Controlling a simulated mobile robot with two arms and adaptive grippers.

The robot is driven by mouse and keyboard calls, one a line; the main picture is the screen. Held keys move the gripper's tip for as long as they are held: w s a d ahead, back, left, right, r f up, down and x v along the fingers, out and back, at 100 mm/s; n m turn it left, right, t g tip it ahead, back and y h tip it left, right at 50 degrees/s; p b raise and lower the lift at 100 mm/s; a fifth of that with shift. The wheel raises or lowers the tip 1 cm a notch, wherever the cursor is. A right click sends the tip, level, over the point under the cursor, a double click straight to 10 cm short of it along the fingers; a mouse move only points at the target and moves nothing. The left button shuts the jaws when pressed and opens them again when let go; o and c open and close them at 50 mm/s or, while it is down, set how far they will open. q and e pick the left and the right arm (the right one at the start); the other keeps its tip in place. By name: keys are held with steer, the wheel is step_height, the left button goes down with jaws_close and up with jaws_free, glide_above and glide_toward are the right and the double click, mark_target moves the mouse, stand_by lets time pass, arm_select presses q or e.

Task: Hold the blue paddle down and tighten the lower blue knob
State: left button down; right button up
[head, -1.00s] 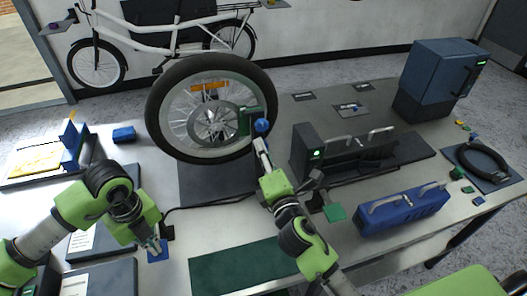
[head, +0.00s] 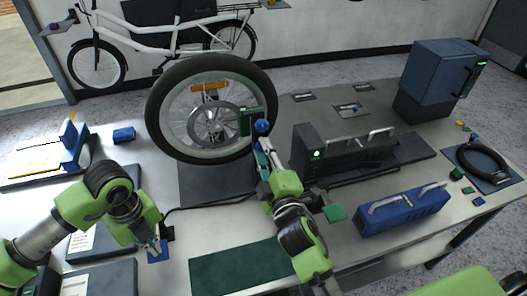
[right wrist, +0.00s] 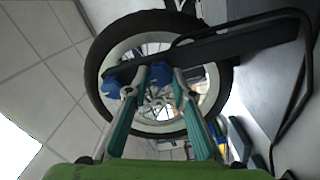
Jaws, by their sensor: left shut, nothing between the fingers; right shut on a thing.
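A blue knob (head: 262,126) sticks out at the green-and-dark mount (head: 250,121) beside the wheel's hub. My right gripper (head: 262,148) reaches up just below this knob in the head view. In the right wrist view its teal fingers are shut on a blue knob (right wrist: 160,80), largely hidden between the tips. More blue (right wrist: 121,75) shows just left of them; I cannot tell which knob is the lower one. A flat blue paddle (head: 158,256) lies at the front left of the bench. My left gripper (head: 157,247) is shut and empty, pointing down over the paddle; contact is unclear.
The wheel (head: 212,108) stands upright behind my right gripper. A black unit with a green light (head: 306,150) is close to its right. A blue toolbox (head: 402,210) and green mat (head: 238,270) lie nearer the front. A dark cable (head: 215,203) crosses the bench.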

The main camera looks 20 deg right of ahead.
steer(key=shift+m, duration=0.3)
steer(key=o, duration=1.1)
steer(key=shift+o, duration=0.2)
steer(key=shift+s, duration=0.1)
steer(key=s, duration=1.2)
steer(key=shift+w+r, duration=0.1)
arm_select(q)
steer(key=shift+r+p, duration=2.15)
steer(key=shift+r, duration=1.35)
arm_select(e)
step_height(320, 180, up, 4)
